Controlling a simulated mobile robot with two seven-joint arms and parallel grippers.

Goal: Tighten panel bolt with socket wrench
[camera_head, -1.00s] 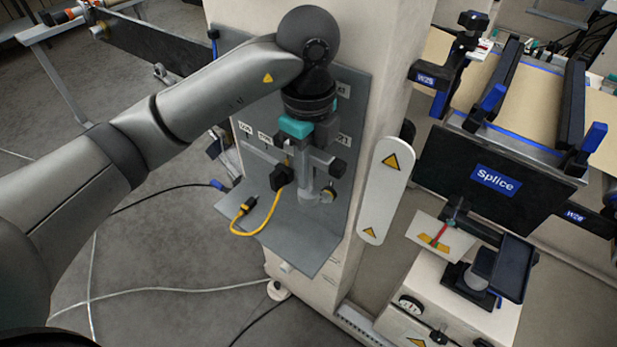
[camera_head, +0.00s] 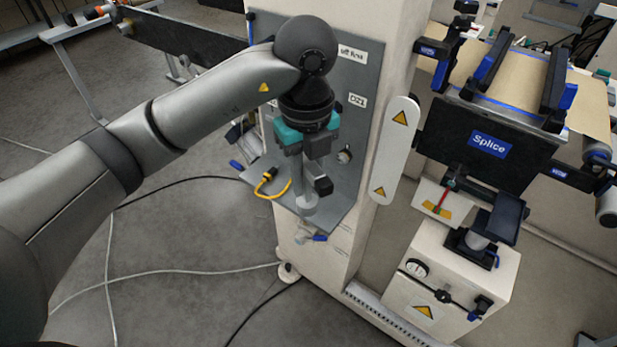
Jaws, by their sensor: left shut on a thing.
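My left gripper (camera_head: 306,150), with teal and dark parts, is in front of the grey panel (camera_head: 347,75) on the cream machine column. It is shut on a grey tool with a round shaft (camera_head: 306,183), which looks like the socket wrench. The tool points down, with a dark block beside the shaft. Its lower end is over the panel's lower ledge; I cannot tell whether it touches anything. The gripper hides part of the panel, and I cannot make out the panel bolt. My right gripper is not in view.
A small fitting with a blue handle (camera_head: 318,238) is below the ledge. A white guard (camera_head: 396,150) and the Splice unit (camera_head: 490,146) stand to the right. Cables cross the floor.

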